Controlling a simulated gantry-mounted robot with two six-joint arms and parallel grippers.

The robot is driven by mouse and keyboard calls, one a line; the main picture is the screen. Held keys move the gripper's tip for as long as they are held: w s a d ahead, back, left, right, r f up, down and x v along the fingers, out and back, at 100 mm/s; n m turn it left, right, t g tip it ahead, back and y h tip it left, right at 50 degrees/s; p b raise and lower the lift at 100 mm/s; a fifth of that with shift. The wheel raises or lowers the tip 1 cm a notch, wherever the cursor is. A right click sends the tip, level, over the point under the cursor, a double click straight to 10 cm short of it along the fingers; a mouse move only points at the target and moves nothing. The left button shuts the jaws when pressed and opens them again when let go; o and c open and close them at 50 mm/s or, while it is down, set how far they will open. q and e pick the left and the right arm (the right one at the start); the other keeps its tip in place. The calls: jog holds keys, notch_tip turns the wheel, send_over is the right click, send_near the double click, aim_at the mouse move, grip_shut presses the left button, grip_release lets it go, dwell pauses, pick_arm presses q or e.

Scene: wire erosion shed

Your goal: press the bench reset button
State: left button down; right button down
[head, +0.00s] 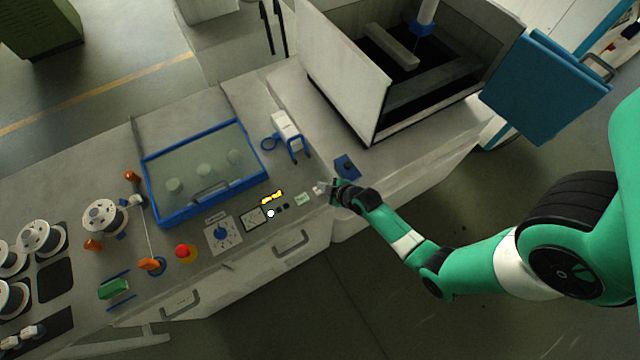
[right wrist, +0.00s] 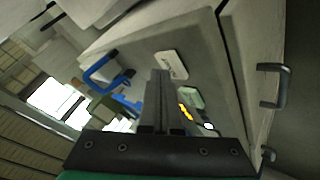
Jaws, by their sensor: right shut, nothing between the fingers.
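A round white button (head: 270,213) sits on the bench front beside two small dark round buttons (head: 282,207). A red mushroom button (head: 183,251) on a yellow base is further left. I cannot read which one is marked reset. My right gripper (head: 326,188) is shut and empty over the bench's front edge, right of these buttons and of a pale green plate (head: 302,199). In the right wrist view the shut fingers (right wrist: 157,98) point past a white plate (right wrist: 171,65); the white round button (right wrist: 208,126) shows to their right. My left gripper is not in view.
A yellow piece (head: 271,197) lies behind the buttons. A dial panel (head: 222,234), a blue-framed glass tray (head: 160,217) and a white device with a blue bracket (head: 287,130) stand around. A large open machine tank (head: 345,90) is at the back right. Drawer handles (head: 293,244) stick out in front.

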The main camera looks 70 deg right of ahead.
jog(key=shift+f, duration=0.3)
jog(key=shift+r, duration=0.15)
dwell(0.3)
jog(key=shift+r+p, duration=0.65)
jog(key=shift+r, duration=0.05)
notch_tip(320, 180, up, 5)
jog(key=p, duration=0.5)
jog(key=shift+r, duration=0.1)
dwell(0.4)
